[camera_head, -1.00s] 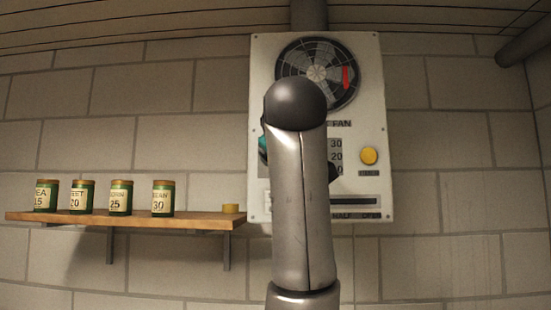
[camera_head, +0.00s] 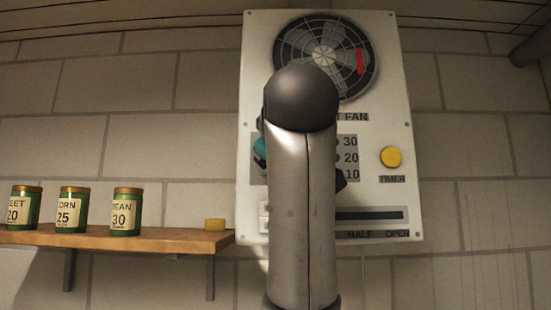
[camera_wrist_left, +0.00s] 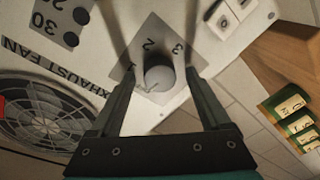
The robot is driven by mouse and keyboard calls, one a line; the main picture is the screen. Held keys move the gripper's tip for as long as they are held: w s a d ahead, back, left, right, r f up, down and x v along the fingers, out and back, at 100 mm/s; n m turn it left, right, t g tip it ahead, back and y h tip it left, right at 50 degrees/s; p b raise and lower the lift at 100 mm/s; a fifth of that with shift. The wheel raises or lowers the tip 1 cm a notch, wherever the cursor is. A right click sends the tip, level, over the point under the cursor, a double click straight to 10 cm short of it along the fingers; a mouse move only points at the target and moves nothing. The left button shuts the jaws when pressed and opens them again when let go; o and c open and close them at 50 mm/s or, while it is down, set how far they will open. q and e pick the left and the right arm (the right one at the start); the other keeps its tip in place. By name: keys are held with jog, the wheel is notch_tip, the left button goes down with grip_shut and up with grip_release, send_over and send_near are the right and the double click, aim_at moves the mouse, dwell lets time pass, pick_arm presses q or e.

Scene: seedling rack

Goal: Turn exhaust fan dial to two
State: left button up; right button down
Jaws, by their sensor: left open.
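The exhaust fan panel (camera_head: 390,90) is a white plate on the brick wall, with a round fan behind a grille (camera_head: 325,55) and a red strip on it. In the left wrist view the round grey dial (camera_wrist_left: 159,76) sits on a grey plate marked 1, 2 and 3. My left gripper (camera_wrist_left: 160,72) is open, with one finger on each side of the dial; contact cannot be told. The dial's pointer setting is not clear. In the head view my left arm hides the dial and most of the gripper. My right gripper is not in view.
A yellow timer button (camera_head: 391,157) and a dark slot marked half and open (camera_head: 370,216) are on the panel's right. White switches (camera_wrist_left: 228,18) show in the wrist view.

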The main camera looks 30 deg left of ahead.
pick_arm(q)
jog(key=shift+s+d, duration=0.1)
jog(key=shift+c, duration=0.2)
jog(key=shift+c, duration=0.7)
grip_shut()
